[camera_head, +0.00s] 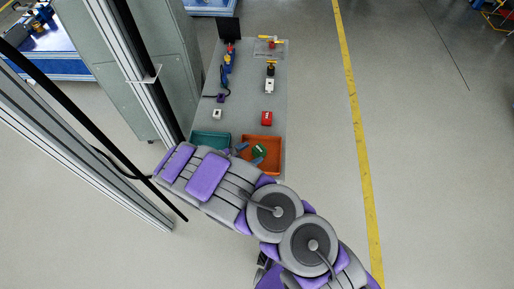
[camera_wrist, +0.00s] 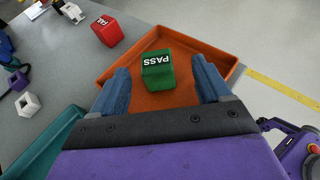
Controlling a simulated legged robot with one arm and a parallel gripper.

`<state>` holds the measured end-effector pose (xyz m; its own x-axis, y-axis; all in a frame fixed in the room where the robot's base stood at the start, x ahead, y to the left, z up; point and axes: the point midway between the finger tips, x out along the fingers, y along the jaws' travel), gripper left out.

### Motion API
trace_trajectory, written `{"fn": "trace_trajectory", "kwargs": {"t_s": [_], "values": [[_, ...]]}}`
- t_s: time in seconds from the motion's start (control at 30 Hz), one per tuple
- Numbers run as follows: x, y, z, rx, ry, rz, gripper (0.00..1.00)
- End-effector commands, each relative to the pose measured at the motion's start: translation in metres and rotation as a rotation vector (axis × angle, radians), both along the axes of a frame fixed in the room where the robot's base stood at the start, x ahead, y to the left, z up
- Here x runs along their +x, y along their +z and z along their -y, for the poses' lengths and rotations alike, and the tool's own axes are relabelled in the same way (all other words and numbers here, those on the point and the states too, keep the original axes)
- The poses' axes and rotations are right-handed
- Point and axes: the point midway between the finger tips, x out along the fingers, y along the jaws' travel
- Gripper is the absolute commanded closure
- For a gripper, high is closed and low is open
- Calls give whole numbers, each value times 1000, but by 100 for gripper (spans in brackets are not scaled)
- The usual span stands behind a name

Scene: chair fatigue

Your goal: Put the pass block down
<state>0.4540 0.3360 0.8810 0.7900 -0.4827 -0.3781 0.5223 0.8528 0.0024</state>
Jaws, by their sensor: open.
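The pass block is a green cube with a white PASS label, and it sits in the orange tray. It shows in the wrist view (camera_wrist: 157,72) and in the head view (camera_head: 259,151). The orange tray shows in the wrist view (camera_wrist: 222,60) and in the head view (camera_head: 276,144). My gripper (camera_wrist: 160,84) is open, with one blue finger on each side of the block and a visible gap to both. In the head view my gripper (camera_head: 243,151) is partly hidden by my arm at the tray.
A red block (camera_wrist: 107,31) labelled FAIL lies on the grey table beyond the tray. A teal tray (camera_head: 209,139) stands left of the orange one. A white hollow cube (camera_wrist: 28,104) lies on the left. A metal frame post (camera_head: 135,70) stands left of the table.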

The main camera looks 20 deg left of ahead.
Motion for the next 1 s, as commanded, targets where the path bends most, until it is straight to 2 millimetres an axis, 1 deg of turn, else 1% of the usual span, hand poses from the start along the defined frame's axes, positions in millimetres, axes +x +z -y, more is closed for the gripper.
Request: {"fn": "trace_trajectory", "kwargs": {"t_s": [0.03,0.1,0.3,0.53,0.63,0.67,0.77,0.8,0.87,0.9,0.97,1.0], "values": [[-6,4,-5,0,2,0,23],[-13,6,-10,-2,2,0,23],[-23,9,-19,-5,2,1,23],[-23,10,-16,-2,-2,0,23],[-16,20,-6,10,-35,10,23],[-12,26,-1,17,-55,16,23],[5,55,26,56,-157,45,23],[13,70,41,76,-209,61,23],[23,93,66,107,-298,86,23],[27,108,84,128,-359,101,23],[32,129,109,162,-449,124,23],[33,143,125,188,-508,140,23]]}}
